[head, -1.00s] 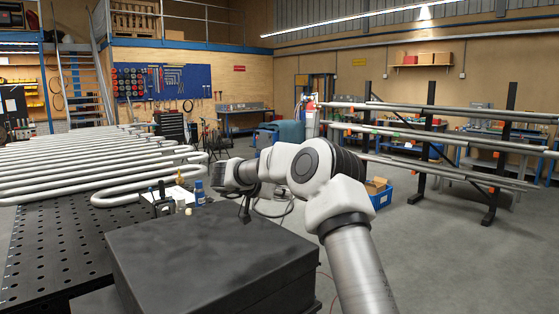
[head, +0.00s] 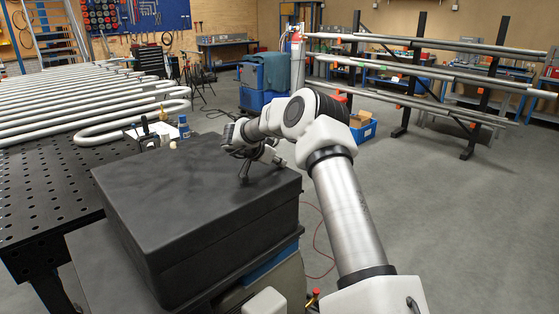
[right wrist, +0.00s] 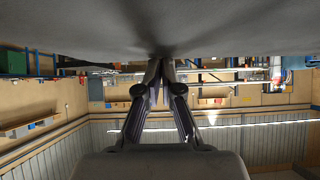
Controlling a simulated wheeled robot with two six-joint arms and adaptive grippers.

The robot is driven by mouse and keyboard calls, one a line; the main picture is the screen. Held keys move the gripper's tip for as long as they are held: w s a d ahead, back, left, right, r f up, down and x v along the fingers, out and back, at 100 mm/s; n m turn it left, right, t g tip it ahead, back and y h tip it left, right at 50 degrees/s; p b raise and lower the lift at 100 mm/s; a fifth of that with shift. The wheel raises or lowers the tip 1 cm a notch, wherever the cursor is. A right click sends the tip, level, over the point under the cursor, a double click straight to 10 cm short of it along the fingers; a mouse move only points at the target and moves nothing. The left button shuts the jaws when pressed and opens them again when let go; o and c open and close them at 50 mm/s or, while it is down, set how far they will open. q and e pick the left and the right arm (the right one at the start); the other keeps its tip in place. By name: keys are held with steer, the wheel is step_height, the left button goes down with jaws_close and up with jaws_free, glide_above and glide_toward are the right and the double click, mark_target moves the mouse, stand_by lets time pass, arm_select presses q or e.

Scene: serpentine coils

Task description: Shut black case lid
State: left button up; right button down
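The black case (head: 190,190) stands in front of me with its broad lid top lying level. No gap is plain along its lower seam. My right gripper (head: 245,180) reaches in from the right and points down at the lid top, near its right side. Its fingertips appear to touch the lid. In the right wrist view the gripper (right wrist: 160,66) has its fingers together, with nothing seen between them, against the dark grey lid surface (right wrist: 80,32). My left gripper is not in view.
A black perforated table (head: 40,195) with white serpentine coils (head: 90,105) is at left. A blue bottle (head: 184,127) and small items stand behind the case. A blue box (head: 363,130) and pipe rack (head: 410,80) are behind. The floor at right is clear.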

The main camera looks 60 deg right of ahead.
steer(key=shift+s+a+f, duration=0.15)
steer(key=shift+s+f, duration=0.1)
steer(key=shift+f, duration=0.4)
steer(key=r+p, duration=0.1)
steer(key=p, duration=0.1)
steer(key=r+p, duration=0.1)
steer(key=r, duration=0.1)
steer(key=r+p, duration=0.2)
steer(key=shift+w+d+r+p, duration=0.15)
steer(key=shift+w+d+p, duration=0.05)
steer(key=shift+w+p, duration=0.15)
steer(key=shift+w+a+b, duration=0.2)
steer(key=shift+a+b, duration=0.25)
steer(key=shift+b, duration=0.65)
steer(key=d+r+b+v, duration=0.1)
steer(key=b+v, duration=0.1)
steer(key=v, duration=0.7)
steer(key=shift+s+r, duration=0.15)
steer(key=shift+s, duration=0.15)
steer(key=shift+a, duration=0.1)
